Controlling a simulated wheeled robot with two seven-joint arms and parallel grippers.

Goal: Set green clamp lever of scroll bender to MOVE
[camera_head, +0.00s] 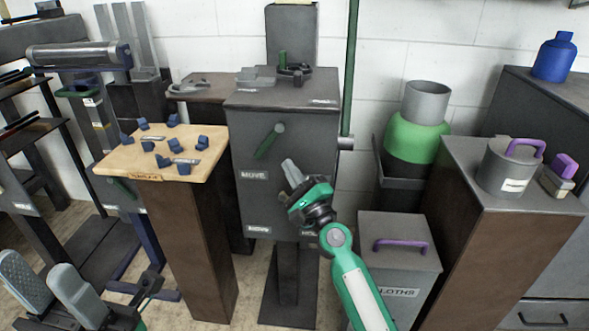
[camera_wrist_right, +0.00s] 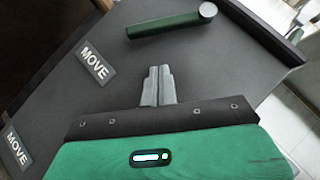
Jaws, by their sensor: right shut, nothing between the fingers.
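The green clamp lever (camera_head: 269,141) is on the dark front panel of the scroll bender (camera_head: 290,100). It slants from upper right to lower left, its lower end above a MOVE label (camera_head: 254,175). In the right wrist view the lever (camera_wrist_right: 165,27) lies beyond my fingertips, with a round grey end at right. My right gripper (camera_head: 289,166) is shut and empty, below and right of the lever and apart from it. Its closed fingers show in the wrist view (camera_wrist_right: 159,70). My left gripper (camera_head: 48,278) is open and empty at lower left.
A second label (camera_head: 258,229) sits lower on the panel; another is partly hidden by my right gripper. A wooden-topped stand (camera_head: 110,166) with several blue pieces is at left. A grey bin (camera_head: 400,225) with a purple handle and a brown cabinet (camera_head: 500,250) stand at right.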

